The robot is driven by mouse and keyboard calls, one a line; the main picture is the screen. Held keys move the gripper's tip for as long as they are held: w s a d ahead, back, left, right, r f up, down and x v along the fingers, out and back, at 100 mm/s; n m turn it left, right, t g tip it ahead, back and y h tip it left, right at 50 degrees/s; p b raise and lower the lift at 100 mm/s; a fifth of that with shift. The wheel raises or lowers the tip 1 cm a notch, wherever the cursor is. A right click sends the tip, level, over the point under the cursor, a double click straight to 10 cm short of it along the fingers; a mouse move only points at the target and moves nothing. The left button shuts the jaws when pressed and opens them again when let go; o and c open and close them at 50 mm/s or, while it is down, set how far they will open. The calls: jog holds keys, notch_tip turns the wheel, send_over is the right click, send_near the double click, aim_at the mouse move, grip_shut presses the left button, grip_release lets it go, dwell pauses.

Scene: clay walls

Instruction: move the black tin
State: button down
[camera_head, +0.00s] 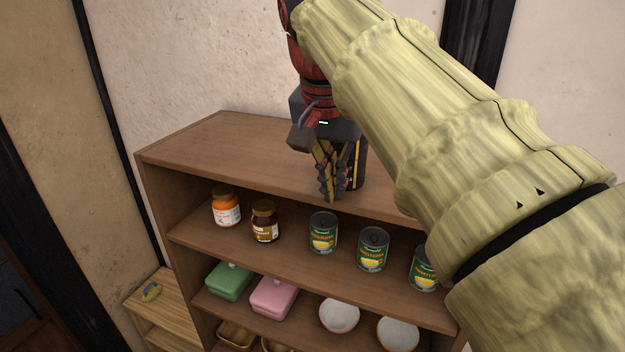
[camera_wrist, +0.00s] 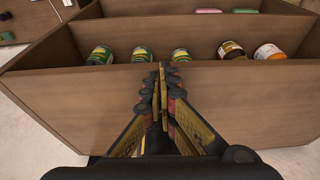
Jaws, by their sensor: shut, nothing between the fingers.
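A dark upright shape with a thin yellow stripe, which looks like the black tin (camera_head: 361,172), stands on the top board of the brown shelf in the head view. My gripper (camera_head: 331,195) is in front of it and covers its left part. My gripper points down with its fingers together and empty, beside the tin; whether they touch cannot be told. In the wrist view my gripper (camera_wrist: 162,70) shows its fingertips meeting over the shelf top. I cannot make out the tin there; the gripper body may hide it.
The brown shelf (camera_head: 215,140) has a bare top at left. Below stand an orange jar (camera_head: 226,208), a dark jar (camera_head: 265,222) and green cans (camera_head: 323,232). Lower are green and pink containers and bowls. A low wooden stand (camera_head: 150,312) is at left. My arm covers the right.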

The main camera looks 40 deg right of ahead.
jog(key=shift+d, duration=0.15)
jog(key=w+d+p, duration=0.1)
jog(key=w+d, duration=0.1)
jog(key=d, duration=0.2)
jog(key=w+d+p, duration=0.1)
jog(key=w+d, duration=0.1)
jog(key=d, duration=0.3)
jog(key=w+d+p, duration=0.1)
jog(key=w+d, duration=0.1)
jog(key=d, duration=0.3)
jog(key=shift+d, duration=0.15)
